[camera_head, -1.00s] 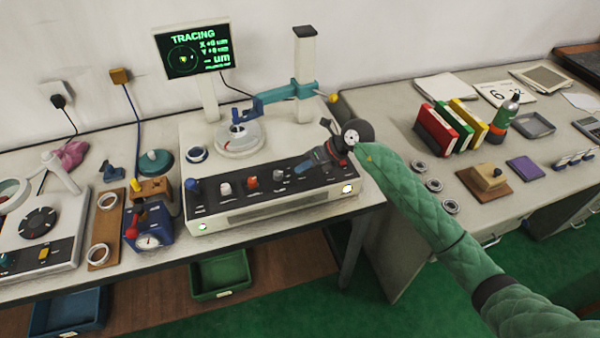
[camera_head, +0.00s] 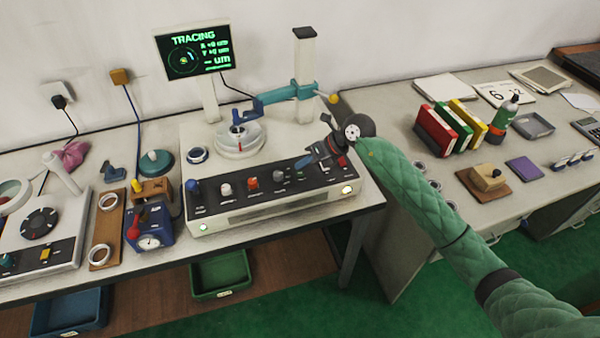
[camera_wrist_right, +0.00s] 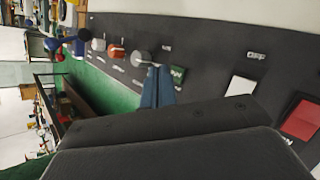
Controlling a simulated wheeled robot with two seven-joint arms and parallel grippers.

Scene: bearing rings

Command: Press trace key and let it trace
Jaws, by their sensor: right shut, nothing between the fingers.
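The tracing instrument's control panel (camera_head: 232,200) faces me, with several knobs on its dark face. In the right wrist view, a small green key (camera_wrist_right: 178,74) lies right beside the blue fingertips of my right gripper (camera_wrist_right: 160,72); I cannot tell whether they touch it. In the head view, this gripper (camera_head: 305,163) is shut and empty over the panel's right half. The screen (camera_head: 193,52) reads TRACING above a round plot. A ring sits on the round turntable (camera_head: 240,150), under the blue probe arm (camera_head: 275,96). My left gripper is out of view.
A column (camera_head: 304,75) stands behind the turntable. A loose ring (camera_head: 197,155) lies left of it. A blue gauge (camera_head: 150,230) stands left of the instrument. Books (camera_head: 436,130) and more rings (camera_head: 449,206) lie on the right bench.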

